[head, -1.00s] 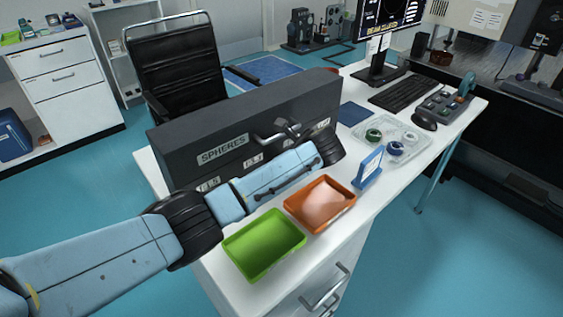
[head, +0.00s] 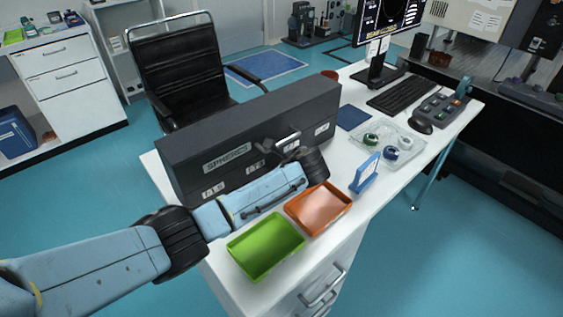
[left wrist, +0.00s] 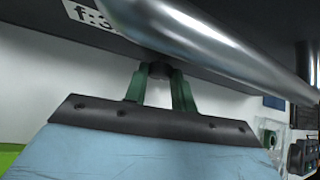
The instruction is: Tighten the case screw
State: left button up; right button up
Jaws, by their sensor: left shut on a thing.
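My left arm reaches across the case's front. My left gripper (left wrist: 158,85) has its green fingers shut around a small dark knob (left wrist: 159,68), seemingly the case screw, below the case's edge. A thick shiny metal bar (left wrist: 190,35) crosses just above the fingers. In the head view my left gripper (head: 285,148) is small and partly hidden by my wrist. The screw cannot be made out there. My right gripper is out of view.
A green tray (head: 266,246) and an orange tray (head: 319,208) lie in front of the case. A black chair (head: 178,65) stands behind.

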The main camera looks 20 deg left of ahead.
pick_arm(q)
jog(key=p, duration=0.1)
jog(key=n+t+p, duration=0.1)
jog(key=shift+s+a+t+h+p, duration=0.1)
jog(key=shift+s+t+h+p, duration=0.1)
jog(key=shift+t+h+p, duration=0.15)
jog(key=shift+f+n+t+h+p, duration=0.2)
jog(key=shift+n+t+h+p, duration=0.2)
jog(key=shift+t, duration=0.15)
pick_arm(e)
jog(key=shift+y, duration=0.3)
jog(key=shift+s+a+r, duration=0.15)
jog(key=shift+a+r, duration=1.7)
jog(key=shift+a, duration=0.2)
pick_arm(q)
jog(key=o, duration=1)
jog(key=shift+s, duration=0.1)
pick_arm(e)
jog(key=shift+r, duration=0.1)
